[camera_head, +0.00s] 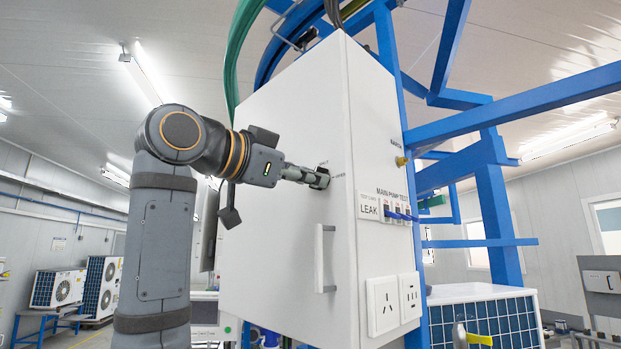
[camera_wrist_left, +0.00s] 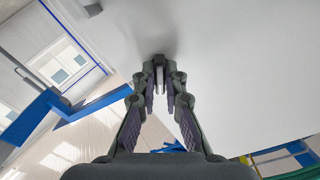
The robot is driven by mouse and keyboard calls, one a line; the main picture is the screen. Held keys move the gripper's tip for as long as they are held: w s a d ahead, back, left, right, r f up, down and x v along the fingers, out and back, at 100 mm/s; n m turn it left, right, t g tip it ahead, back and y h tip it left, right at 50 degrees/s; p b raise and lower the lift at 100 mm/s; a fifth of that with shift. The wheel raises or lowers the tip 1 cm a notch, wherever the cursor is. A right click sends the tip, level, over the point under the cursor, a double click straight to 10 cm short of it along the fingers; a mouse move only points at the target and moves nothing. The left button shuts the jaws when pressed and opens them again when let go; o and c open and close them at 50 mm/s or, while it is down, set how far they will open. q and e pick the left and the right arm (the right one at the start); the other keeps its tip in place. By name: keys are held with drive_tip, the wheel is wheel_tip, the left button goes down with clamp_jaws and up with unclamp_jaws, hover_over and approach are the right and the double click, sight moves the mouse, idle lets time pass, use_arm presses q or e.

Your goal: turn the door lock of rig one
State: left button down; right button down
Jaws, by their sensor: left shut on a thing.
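The rig's white cabinet door (camera_head: 270,226) fills the middle of the head view, with a vertical handle (camera_head: 321,258) low on its right side. My left gripper (camera_head: 318,178) is at the door's right part, above the handle, with its fingers against the lock area. The fingers are shut on the door lock, which they largely hide. Small lettering shows beside the fingertips. In the left wrist view the gripper (camera_wrist_left: 165,92) points at the white door face, fingertips close together around a small part. The door appears closed. My right gripper does not show.
Blue frame beams (camera_head: 520,105) stand right of the cabinet. The cabinet's side carries sockets (camera_head: 382,305), a LEAK label (camera_head: 369,207) and blue switches (camera_head: 398,215). Green hoses (camera_head: 238,45) run at the top left. Outdoor units (camera_head: 58,289) stand far left.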

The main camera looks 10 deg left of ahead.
use_arm(q)
drive_tip(key=m, duration=1.2)
drive_tip(key=shift+m, duration=0.3)
idle(0.4)
drive_tip(key=c, duration=1.4)
unclamp_jaws()
drive_tip(key=v, duration=1.2)
